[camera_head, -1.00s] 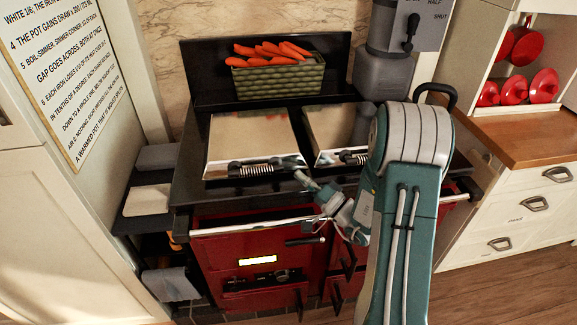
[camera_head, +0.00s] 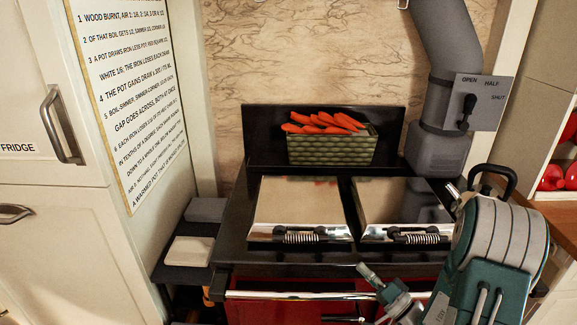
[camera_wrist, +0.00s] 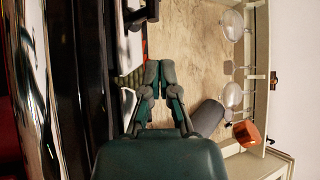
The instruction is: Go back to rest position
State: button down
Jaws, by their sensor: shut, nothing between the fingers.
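My gripper (camera_head: 368,274) is low in front of the range cooker in the head view, near its front rail. In the wrist view my gripper (camera_wrist: 160,72) has its two fingertips together, with nothing between them. My arm is folded at the lower right of the head view, its teal and grey links in front of the cooker's right side. The gripper's wrist end is partly hidden at the bottom edge.
The cooker (camera_head: 300,262) has two shut lids (camera_head: 300,205) with coiled handles. A green basket (camera_head: 330,150) of carrots stands behind them. A grey flue (camera_head: 447,60) with a lever plate (camera_head: 481,102) rises at the right. A fridge cupboard (camera_head: 50,220) is at the left.

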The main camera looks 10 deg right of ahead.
jog(key=s+a+r+n+g+y, duration=0.1)
jog(key=s+a+r+n+g, duration=0.4)
jog(key=a+g, duration=0.4)
jog(key=s+a+r+n+g, duration=0.2)
jog(key=s+a+n+g, duration=0.1)
jog(key=s+a+g, duration=0.5)
jog(key=s+d+r+t+h, duration=0.4)
jog(key=s+d+r+h, duration=0.1)
jog(key=h, duration=0.7)
jog(key=shift+s+d+r+h, duration=0.2)
jog(key=shift+s+r+h, duration=0.2)
jog(key=shift+s+r, duration=0.3)
jog(key=shift+w+r, duration=0.1)
